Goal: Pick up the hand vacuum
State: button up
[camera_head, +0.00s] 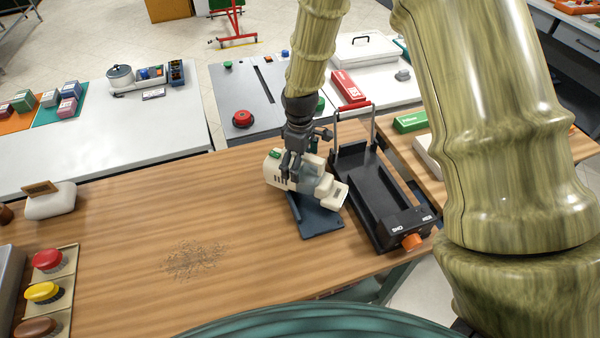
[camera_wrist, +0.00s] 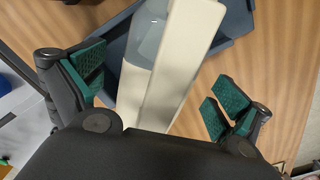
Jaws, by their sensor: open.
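The hand vacuum (camera_head: 325,186) is cream with a grey translucent part and a green button. It rests on a dark blue stand (camera_head: 318,222) on the wooden table. My gripper (camera_head: 292,168) is directly above it, pointing down at its body. In the wrist view, the cream handle of the hand vacuum (camera_wrist: 178,68) runs between the two green-padded fingers of my gripper (camera_wrist: 157,88). The fingers are spread, with a gap to the handle on both sides. My gripper hides part of the vacuum's body in the head view.
A black tray-like device (camera_head: 378,190) with an upright metal handle and an orange knob stands close on the right. Brushes with red and yellow tops (camera_head: 45,262) are at the left. Dust (camera_head: 196,259) lies on the clear middle of the wooden table (camera_head: 130,225).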

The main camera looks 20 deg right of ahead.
jog(key=shift+f, duration=0.45)
jog(key=c, duration=1.8)
jog(key=shift+r, duration=0.15)
jog(key=shift+r+b, duration=0.9)
jog(key=shift+r, duration=0.7)
jog(key=s+a+b, duration=0.1)
jog(key=s, duration=0.4)
jog(key=s+a+r+b, duration=0.1)
jog(key=s+b, duration=0.1)
jog(key=s, duration=0.3)
jog(key=s+a+b, duration=0.1)
jog(key=s, duration=0.4)
jog(key=shift+s+a+r, duration=0.1)
jog(key=shift+s+r, duration=0.2)
